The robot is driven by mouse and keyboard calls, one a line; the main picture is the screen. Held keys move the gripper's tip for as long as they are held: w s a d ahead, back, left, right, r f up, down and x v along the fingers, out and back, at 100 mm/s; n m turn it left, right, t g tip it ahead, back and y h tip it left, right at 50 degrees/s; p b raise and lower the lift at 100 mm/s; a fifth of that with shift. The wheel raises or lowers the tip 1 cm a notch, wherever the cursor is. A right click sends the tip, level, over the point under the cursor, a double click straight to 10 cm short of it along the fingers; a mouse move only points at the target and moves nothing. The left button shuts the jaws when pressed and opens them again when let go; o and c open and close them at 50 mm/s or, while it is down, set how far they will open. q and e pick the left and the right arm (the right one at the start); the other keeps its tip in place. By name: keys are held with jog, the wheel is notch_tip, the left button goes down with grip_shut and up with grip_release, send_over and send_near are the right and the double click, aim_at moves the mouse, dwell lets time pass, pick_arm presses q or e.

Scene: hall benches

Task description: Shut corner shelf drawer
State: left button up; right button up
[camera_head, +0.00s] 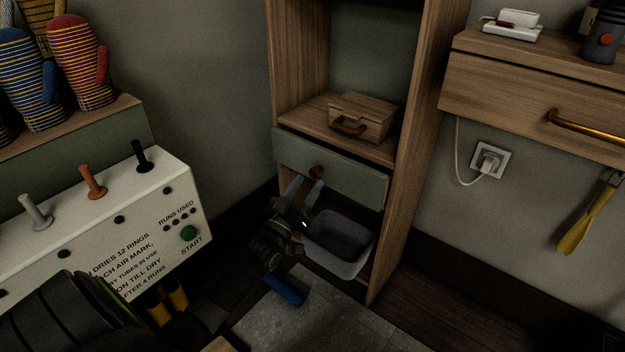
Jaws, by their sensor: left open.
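The corner shelf (412,150) is a tall wooden unit in the middle of the head view. Its drawer has a grey-green front (350,177) and a dark round knob (317,172). The front appears to stand a little out from the shelf's frame, its left end past the side panel. My left gripper (308,185) is open and empty, its two grey fingers pointing up at the front just below the knob. I cannot tell whether the fingers touch it. My right gripper is not in view.
A wooden box with a handle (366,115) sits on the shelf above the drawer. A grey bin (340,262) stands below, close to my left gripper. A white ring-drying machine (150,220) is at left. A wall drawer with a brass handle (540,105) is at right.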

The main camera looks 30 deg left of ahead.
aim_at(313, 175)
pick_arm(q)
jog(key=shift+x, duration=1.75)
grip_shut()
